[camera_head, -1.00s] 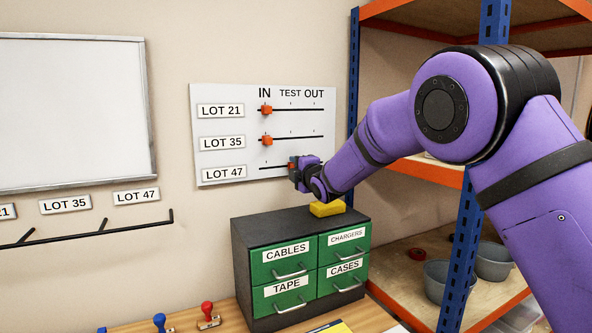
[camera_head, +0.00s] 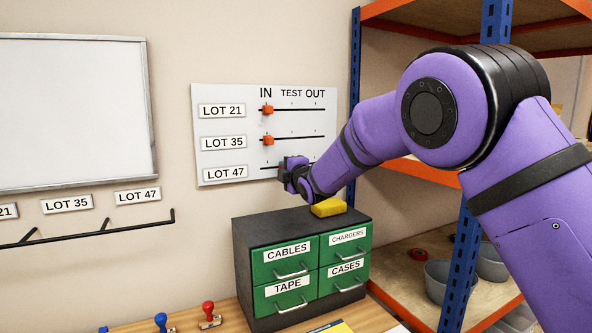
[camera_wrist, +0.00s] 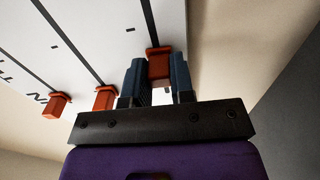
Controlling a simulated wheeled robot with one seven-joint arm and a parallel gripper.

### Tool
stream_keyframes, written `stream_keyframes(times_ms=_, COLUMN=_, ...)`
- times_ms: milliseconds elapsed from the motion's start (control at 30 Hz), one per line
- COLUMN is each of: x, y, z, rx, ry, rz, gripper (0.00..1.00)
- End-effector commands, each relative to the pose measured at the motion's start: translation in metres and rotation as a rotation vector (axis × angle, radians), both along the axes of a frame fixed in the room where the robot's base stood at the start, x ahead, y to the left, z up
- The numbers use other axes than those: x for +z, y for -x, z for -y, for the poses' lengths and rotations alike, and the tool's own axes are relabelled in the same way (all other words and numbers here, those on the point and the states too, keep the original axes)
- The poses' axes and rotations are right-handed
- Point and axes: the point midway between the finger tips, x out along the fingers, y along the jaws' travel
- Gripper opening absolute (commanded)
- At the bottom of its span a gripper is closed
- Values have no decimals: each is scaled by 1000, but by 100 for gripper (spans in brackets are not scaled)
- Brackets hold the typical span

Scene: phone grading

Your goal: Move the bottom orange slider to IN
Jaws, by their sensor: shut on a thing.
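The white board (camera_head: 228,95) on the wall has three horizontal tracks, marked IN, TEST and OUT from left to right. The LOT 21 slider (camera_head: 267,110) and the LOT 35 slider (camera_head: 268,140) are orange and sit at IN. My gripper (camera_head: 284,170) is at the LOT 47 track, a little right of the IN column and short of TEST, and hides the bottom slider in the head view. In the wrist view, the bottom orange slider (camera_wrist: 160,66) is between the two blue fingers of my gripper (camera_wrist: 157,78), which are shut on it.
A drawer cabinet (camera_head: 242,245) with a yellow block (camera_head: 328,207) on top stands below the board. A shelf rack (camera_head: 353,110) is to the right. A whiteboard (camera_head: 70,110) and a hook rail (camera_head: 100,229) are on the wall to the left.

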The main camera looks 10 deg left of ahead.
Motion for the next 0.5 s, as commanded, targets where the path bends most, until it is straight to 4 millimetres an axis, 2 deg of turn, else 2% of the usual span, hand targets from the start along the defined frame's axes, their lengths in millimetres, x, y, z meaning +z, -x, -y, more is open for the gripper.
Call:
stream_keyframes(times_ms=33, x=-1, y=8, z=-12, rx=7, ry=1, rz=-1, gripper=0)
stream_keyframes(times_ms=200, x=-1, y=23, z=-34, rx=4, ry=0, rz=0, gripper=0)
stream_keyframes(times_ms=500, x=-1, y=29, z=-43, rx=2, ry=1, rz=0, gripper=0)
